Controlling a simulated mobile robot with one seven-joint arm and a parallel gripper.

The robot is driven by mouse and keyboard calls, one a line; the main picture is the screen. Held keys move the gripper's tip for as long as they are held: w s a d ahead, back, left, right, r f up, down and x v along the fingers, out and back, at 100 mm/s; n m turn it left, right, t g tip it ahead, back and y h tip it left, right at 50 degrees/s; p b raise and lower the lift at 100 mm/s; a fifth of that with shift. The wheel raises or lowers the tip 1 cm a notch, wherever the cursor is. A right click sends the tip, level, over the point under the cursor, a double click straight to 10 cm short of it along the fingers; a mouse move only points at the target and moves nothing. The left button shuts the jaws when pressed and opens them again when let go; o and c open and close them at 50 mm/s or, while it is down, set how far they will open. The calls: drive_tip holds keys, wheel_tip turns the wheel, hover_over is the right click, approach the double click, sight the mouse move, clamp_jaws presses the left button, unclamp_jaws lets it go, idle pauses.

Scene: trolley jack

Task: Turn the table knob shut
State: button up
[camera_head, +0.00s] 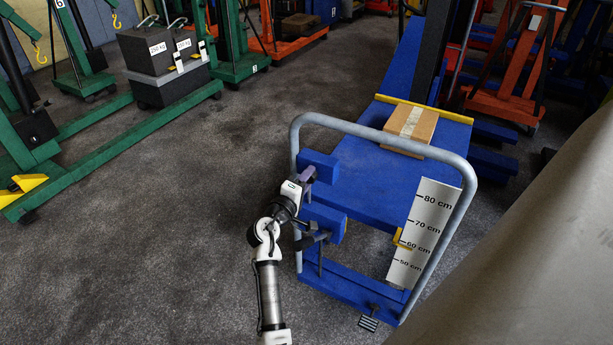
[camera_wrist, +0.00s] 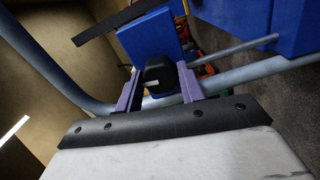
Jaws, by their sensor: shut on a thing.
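A blue lift table (camera_head: 375,185) stands in a grey tubular frame (camera_head: 380,128). My gripper (camera_head: 308,176) is at the table's left side, close to a blue block (camera_head: 320,165). In the wrist view, the two purple fingers of my gripper (camera_wrist: 160,88) stand either side of a black knob (camera_wrist: 157,73) and are shut on it. The knob sits in front of a blue block (camera_wrist: 155,38) with a thin metal rod beside it. In the head view the knob is hidden by my gripper.
A dark lever (camera_head: 312,240) sits below my gripper by a lower blue block (camera_head: 322,220). A cardboard box (camera_head: 410,128) lies on the table. A height scale (camera_head: 424,232) and a foot pedal (camera_head: 369,321) are at the front. Open floor lies left; a beige surface (camera_head: 530,240) is at right.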

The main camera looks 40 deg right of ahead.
drive_tip(key=shift+n+p, duration=0.4)
drive_tip(key=shift+n, duration=0.4)
drive_tip(key=o, duration=1)
drive_tip(key=shift+c, duration=0.2)
drive_tip(key=b+v, duration=0.2)
drive_tip(key=v, duration=1.2)
drive_tip(key=shift+b, duration=0.35)
drive_tip(key=shift+d, duration=0.1)
